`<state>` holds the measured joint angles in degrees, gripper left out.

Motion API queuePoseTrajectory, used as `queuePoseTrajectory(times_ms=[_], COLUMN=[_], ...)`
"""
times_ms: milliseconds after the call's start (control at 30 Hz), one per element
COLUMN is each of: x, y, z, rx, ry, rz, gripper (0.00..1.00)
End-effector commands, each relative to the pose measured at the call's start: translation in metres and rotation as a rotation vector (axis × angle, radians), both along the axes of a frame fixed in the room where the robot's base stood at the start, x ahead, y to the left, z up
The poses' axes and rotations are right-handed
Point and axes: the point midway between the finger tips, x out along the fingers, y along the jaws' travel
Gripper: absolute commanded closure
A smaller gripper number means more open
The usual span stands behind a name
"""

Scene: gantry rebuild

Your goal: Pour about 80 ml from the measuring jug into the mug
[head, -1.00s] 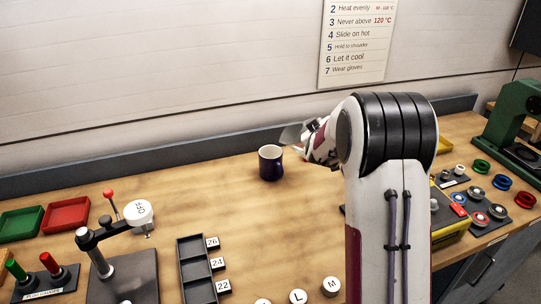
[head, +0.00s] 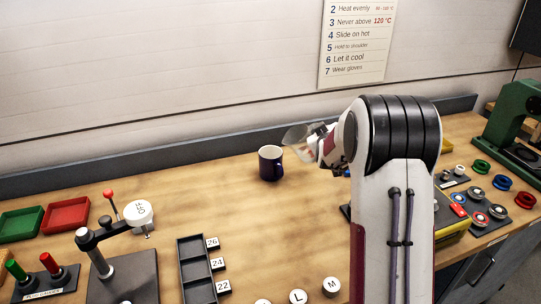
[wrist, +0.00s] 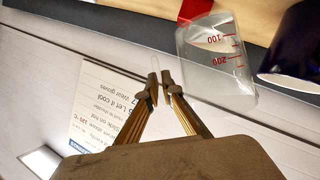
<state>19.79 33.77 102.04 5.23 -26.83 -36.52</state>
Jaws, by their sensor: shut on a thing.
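The measuring jug is clear with red 100 and 200 marks; it shows in the wrist view (wrist: 217,65) and in the head view (head: 299,137). My gripper (wrist: 163,87) is shut on the jug, seemingly by its handle, and holds it above the bench, tilted. The dark blue mug (head: 270,164) stands upright on the bench, left of and below the jug in the head view. It also shows at the right edge of the wrist view (wrist: 296,50). I cannot make out the liquid level in the jug or the mug's contents.
Red (head: 66,215) and green (head: 21,223) trays lie at the left. The bench around the mug is clear. The wall is behind.

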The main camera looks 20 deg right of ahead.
Motion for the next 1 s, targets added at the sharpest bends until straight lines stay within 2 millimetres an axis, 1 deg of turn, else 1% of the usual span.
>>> queuePoseTrajectory(times_ms=[467,1000], x=[-0.002,-0.004], y=[-0.013,-0.025], z=[-0.022,-0.024], rx=[0.094,0.198], ry=[-0.018,-0.038], rz=[0.000,0.001], gripper=[1.00,1.00])
